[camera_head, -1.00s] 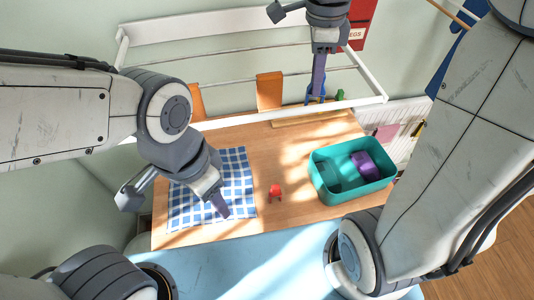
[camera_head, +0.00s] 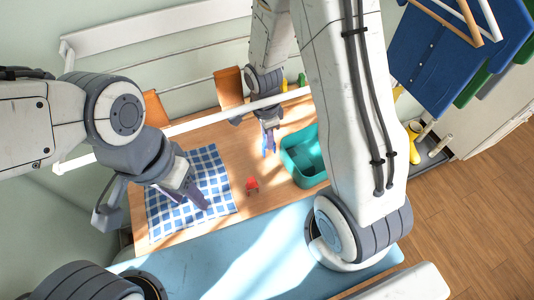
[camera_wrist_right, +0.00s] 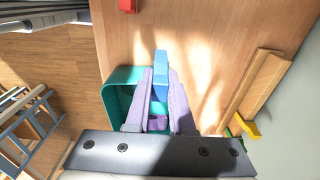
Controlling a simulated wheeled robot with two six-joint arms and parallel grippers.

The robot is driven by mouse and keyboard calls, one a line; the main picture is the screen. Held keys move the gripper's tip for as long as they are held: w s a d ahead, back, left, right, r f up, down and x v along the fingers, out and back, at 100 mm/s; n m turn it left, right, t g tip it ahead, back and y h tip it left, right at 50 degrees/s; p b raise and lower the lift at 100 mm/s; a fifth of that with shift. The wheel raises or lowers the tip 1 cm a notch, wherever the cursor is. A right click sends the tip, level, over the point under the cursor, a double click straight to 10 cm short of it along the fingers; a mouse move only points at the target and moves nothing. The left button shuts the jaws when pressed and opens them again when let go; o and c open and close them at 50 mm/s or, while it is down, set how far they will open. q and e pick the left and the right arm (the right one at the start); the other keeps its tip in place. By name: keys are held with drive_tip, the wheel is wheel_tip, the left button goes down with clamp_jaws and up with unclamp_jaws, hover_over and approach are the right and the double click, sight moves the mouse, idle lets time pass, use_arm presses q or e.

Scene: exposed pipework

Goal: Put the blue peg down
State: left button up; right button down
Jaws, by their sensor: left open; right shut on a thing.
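The blue peg (camera_wrist_right: 161,66) is held between the purple fingers of my right gripper (camera_wrist_right: 161,85), its end sticking out past the tips. In the head view the right gripper (camera_head: 268,146) points down over the wooden table, just left of the teal bin (camera_head: 290,165), with a bit of blue peg (camera_head: 271,145) showing. Whether the peg touches the table I cannot tell. My left gripper (camera_head: 196,197) is open and empty over the blue-checked cloth (camera_head: 222,190).
A small red piece (camera_head: 252,185) lies on the table (camera_head: 245,150) between cloth and bin. A white rail (camera_head: 210,120) crosses behind. In the right wrist view, a yellow piece (camera_wrist_right: 248,128) and a green piece (camera_wrist_right: 229,131) lie near a wooden strip (camera_wrist_right: 262,88). Bare tabletop surrounds the peg.

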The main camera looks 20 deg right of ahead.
wheel_tip(320, 180, down, 10)
drive_tip(key=shift+f+b, duration=0.1)
drive_tip(key=shift+b, duration=0.8)
drive_tip(key=shift+f, duration=0.15)
drive_tip(key=c, duration=0.8)
unclamp_jaws()
